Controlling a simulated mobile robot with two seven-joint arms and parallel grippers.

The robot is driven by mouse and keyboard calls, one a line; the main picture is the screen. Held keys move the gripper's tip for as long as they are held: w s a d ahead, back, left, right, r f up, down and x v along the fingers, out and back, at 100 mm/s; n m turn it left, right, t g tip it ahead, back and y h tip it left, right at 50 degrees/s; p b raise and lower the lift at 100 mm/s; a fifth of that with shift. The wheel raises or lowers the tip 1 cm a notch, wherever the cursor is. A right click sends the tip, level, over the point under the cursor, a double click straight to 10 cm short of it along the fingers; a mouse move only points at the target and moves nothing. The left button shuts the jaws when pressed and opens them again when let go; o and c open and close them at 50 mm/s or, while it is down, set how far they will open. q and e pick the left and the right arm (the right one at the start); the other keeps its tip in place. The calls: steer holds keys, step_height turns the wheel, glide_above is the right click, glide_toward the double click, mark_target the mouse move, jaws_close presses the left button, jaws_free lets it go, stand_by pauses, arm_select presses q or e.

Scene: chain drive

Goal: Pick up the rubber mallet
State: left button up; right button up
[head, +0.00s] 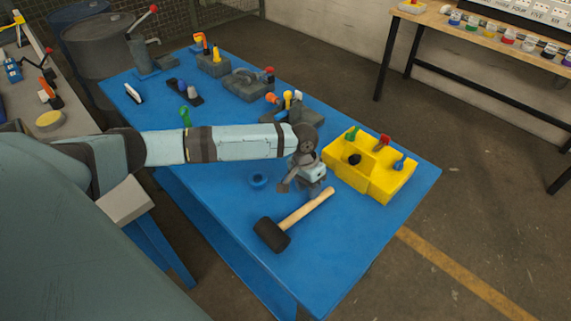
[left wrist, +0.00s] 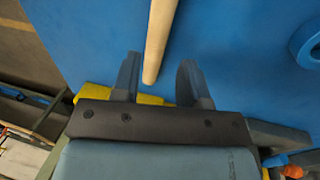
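The rubber mallet lies on the blue table, with its black head (head: 272,234) toward the near edge and its pale wooden handle (head: 308,207) pointing to the upper right. My left gripper (head: 303,184) is above the handle's far end, beside the yellow block. In the left wrist view, the handle (left wrist: 159,35) comes down from the top and its end lies between the two spread fingers (left wrist: 159,78). The fingers are open, with a gap on both sides of the handle. The mallet's head is outside that view. My right gripper is not in view.
A yellow block (head: 345,178) with colored knobs stands close to the right of the left gripper. A small blue ring (head: 258,181) lies left of the mallet; several grey fixtures (head: 243,82) stand farther back. The blue table (head: 340,240) is clear right of the mallet.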

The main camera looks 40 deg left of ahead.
mark_target(311, 202)
arm_select(q)
steer(key=shift+d+f+p, duration=0.15)
steer(key=shift+d+f, duration=0.1)
steer(key=shift+f, duration=0.75)
steer(key=shift+d+f+p, duration=0.15)
steer(key=shift+d+f, duration=0.1)
steer(key=shift+f, duration=0.75)
steer(key=shift+d+f+p, duration=0.15)
steer(key=shift+d+f, duration=0.1)
steer(key=shift+f, duration=0.75)
jaws_close()
